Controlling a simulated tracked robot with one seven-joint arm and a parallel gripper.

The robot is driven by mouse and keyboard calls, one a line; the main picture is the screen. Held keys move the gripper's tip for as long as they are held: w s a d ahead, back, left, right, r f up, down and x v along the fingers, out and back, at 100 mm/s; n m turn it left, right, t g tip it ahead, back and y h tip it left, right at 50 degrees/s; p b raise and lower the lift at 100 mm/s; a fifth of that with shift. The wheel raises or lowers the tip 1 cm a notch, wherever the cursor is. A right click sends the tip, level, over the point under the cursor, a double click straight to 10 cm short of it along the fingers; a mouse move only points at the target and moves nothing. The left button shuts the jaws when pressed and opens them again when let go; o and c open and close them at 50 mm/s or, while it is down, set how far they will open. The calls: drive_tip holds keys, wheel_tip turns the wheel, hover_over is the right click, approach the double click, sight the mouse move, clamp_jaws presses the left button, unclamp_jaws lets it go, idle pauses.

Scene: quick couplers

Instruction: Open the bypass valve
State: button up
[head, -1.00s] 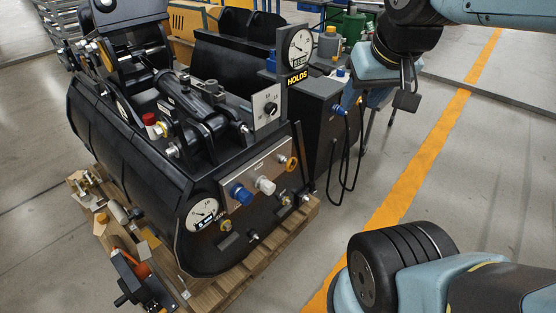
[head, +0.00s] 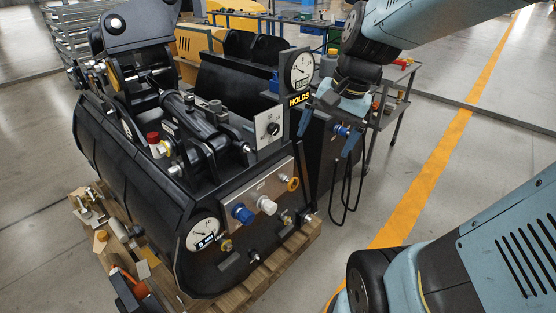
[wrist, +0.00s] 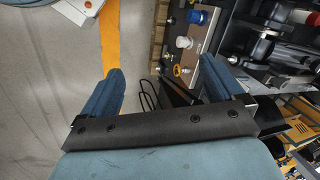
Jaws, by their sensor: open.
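A metal coupler panel (head: 250,200) on the front of the black attachment carries a blue cap (head: 242,212), a white cap (head: 266,205) and an orange ring (head: 292,184). A pale plate with a dark knob (head: 273,129) stands above it. I cannot tell which part is the bypass valve. My gripper (head: 328,136) is open and empty, fingers pointing down, apart from the panel to its right. In the wrist view, the blue cap (wrist: 199,17), white cap (wrist: 184,42) and orange ring (wrist: 180,71) show between and beyond the open fingers.
A gauge with a HOLDS sign (head: 301,72) stands just left of my gripper. Dark hoses (head: 348,185) hang below it. A lower gauge (head: 203,234) sits left of the panel. A wooden pallet (head: 285,243) is underneath. The floor right of the pallet is clear.

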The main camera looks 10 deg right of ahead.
sight(296, 186)
drive_tip(key=w+f+m+y, duration=1.1)
drive_tip(key=w+f+m, duration=0.55)
drive_tip(key=m, duration=0.65)
drive_tip(key=w+d+f+m+t+h, duration=0.1)
drive_tip(key=d+f+m+t, duration=0.3)
drive_tip(key=f+m, duration=0.5)
drive_tip(key=w+d+f+m+t+h, duration=0.1)
drive_tip(key=w+d+f+m+t, duration=0.15)
drive_tip(key=f+m+t, duration=0.5)
drive_tip(key=w+d+f+m+t+h, duration=0.1)
drive_tip(key=d+f+m, duration=0.3)
drive_tip(key=f+m, duration=0.7)
drive_tip(key=shift+m, duration=0.35)
drive_tip(key=x, duration=0.8)
drive_tip(key=r+x, duration=0.1)
drive_tip(key=x, duration=0.4)
drive_tip(key=shift+w+r, duration=0.1)
drive_tip(key=shift+r, duration=0.05)
drive_tip(key=c, duration=0.9)
drive_tip(key=shift+d, duration=0.2)
drive_tip(key=shift+c, duration=0.3)
drive_tip(key=shift+a, duration=0.1)
